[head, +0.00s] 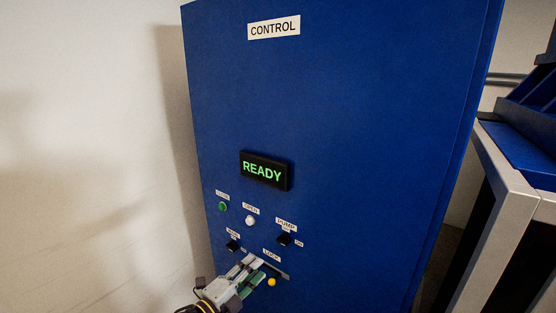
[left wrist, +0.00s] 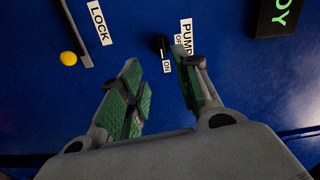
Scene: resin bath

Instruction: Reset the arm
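A blue control cabinet (head: 340,110) labelled CONTROL fills the middle of the head view. Its display (head: 264,171) reads READY in green. My left gripper (head: 256,267) is in front of the lower panel, beside the LOCK label (head: 271,254). In the left wrist view its green-padded fingers (left wrist: 157,62) are apart, with nothing between them. The black PUMP knob (head: 284,239) has OFF and ON labels; it also shows beyond the fingertips in the left wrist view (left wrist: 160,45). I cannot tell its setting. A yellow button (head: 271,282) sits below LOCK. My right gripper is not visible.
A green button (head: 222,206), a white OPEN button (head: 249,220) and another black knob (head: 232,245) sit on the panel. A grey bar (left wrist: 75,35) lies beside the LOCK label. A grey-framed stand (head: 505,165) is at the right; a pale wall (head: 80,130) is at the left.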

